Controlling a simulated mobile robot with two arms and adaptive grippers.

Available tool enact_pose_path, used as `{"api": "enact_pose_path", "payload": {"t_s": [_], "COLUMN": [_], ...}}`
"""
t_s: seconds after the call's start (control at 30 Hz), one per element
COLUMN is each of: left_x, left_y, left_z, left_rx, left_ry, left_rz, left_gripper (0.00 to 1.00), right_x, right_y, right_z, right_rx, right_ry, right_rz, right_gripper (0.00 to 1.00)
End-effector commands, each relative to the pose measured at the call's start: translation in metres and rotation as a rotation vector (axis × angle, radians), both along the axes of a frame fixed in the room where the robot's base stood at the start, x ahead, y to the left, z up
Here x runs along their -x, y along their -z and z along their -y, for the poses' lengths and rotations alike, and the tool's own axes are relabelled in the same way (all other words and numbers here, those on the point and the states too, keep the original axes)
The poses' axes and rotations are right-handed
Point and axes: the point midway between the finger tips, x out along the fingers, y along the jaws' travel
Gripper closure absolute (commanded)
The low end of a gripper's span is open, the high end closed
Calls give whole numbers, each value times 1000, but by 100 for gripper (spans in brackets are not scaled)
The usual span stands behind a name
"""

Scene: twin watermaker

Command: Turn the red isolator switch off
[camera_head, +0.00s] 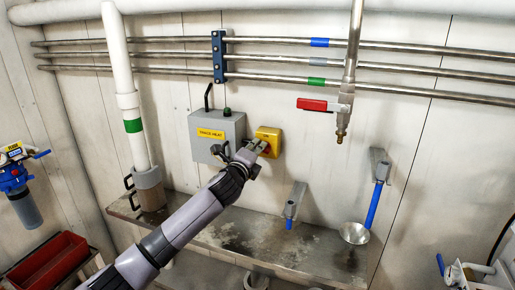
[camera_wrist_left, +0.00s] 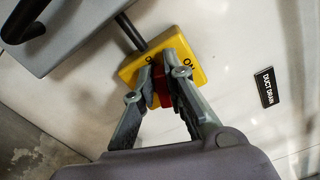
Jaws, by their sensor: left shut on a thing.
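The isolator switch is a yellow box (camera_head: 270,136) on the wall, just right of the grey trace heat box. It also shows in the left wrist view (camera_wrist_left: 200,50), with a red knob (camera_wrist_left: 163,92) on its front and lettering reading "ON" at the right. My left gripper (camera_head: 262,147) reaches it from below. In the left wrist view its two fingers (camera_wrist_left: 160,80) lie on either side of the red knob and are shut on it. The fingers hide most of the knob, so its exact angle is hard to tell. My right gripper is not in view.
The grey trace heat box (camera_head: 207,133) stands close left of the switch. A metal shelf (camera_head: 220,235) runs below. A "DUCT DRAIN" label (camera_wrist_left: 267,87) is on the wall.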

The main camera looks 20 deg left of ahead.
Motion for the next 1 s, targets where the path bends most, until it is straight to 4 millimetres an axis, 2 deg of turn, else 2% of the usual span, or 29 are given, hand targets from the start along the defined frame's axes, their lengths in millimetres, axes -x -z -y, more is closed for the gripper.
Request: {"api": "enact_pose_path", "payload": {"t_s": [0.43, 1.0], "left_x": [0, 0], "left_y": [7, 9], "left_z": [-1, -1], "left_rx": [293, 368], "left_ry": [-1, -1], "left_rz": [-14, -16], "left_gripper": [100, 100], "right_x": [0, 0], "right_y": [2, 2], "right_z": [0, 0], "right_rx": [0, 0], "right_ry": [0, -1], "right_rz": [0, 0], "right_gripper": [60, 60]}}
